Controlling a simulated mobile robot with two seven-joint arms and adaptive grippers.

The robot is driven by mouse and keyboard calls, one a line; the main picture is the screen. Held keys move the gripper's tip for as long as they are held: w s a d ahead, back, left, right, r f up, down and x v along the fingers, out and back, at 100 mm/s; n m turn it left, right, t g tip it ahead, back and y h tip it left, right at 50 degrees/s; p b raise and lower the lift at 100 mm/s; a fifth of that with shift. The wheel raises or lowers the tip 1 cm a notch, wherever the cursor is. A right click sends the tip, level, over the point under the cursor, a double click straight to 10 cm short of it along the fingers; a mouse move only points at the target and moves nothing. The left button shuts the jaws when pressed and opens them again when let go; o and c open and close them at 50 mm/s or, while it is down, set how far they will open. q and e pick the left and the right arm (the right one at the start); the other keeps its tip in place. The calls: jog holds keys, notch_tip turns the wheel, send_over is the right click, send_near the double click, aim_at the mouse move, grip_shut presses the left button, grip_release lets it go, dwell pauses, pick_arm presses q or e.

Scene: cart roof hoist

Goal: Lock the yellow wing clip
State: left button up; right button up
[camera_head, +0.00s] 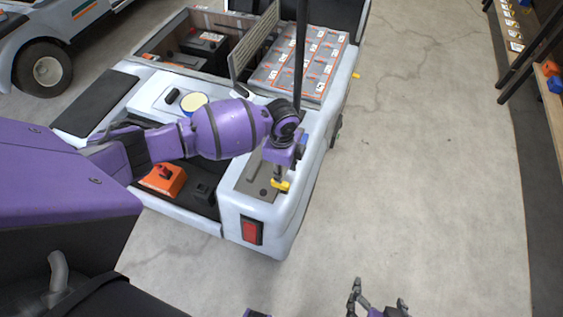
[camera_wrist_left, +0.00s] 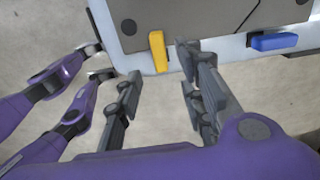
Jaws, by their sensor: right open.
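The yellow wing clip (camera_head: 281,185) is at the near right end of the grey panel on the white cart's corner. In the left wrist view the yellow wing clip (camera_wrist_left: 158,52) sticks out past the panel edge. My left gripper (camera_head: 279,174) is over that corner, partly hiding the clip. Its fingers are apart in the left wrist view (camera_wrist_left: 160,64), with the clip showing between their tips; I see no contact. My right gripper (camera_head: 375,298) is open and empty over the floor, and its fingers also show at the left wrist view's left edge (camera_wrist_left: 96,62).
A blue clip (camera_wrist_left: 274,41) sits farther along the same panel edge. A dark upright post (camera_head: 300,55) rises close beyond my left gripper. An orange box (camera_head: 163,180) sits in the cart's open bay. The floor (camera_head: 430,170) right of the cart is clear.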

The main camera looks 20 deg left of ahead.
pick_arm(q)
jog(key=shift+r, duration=2.15)
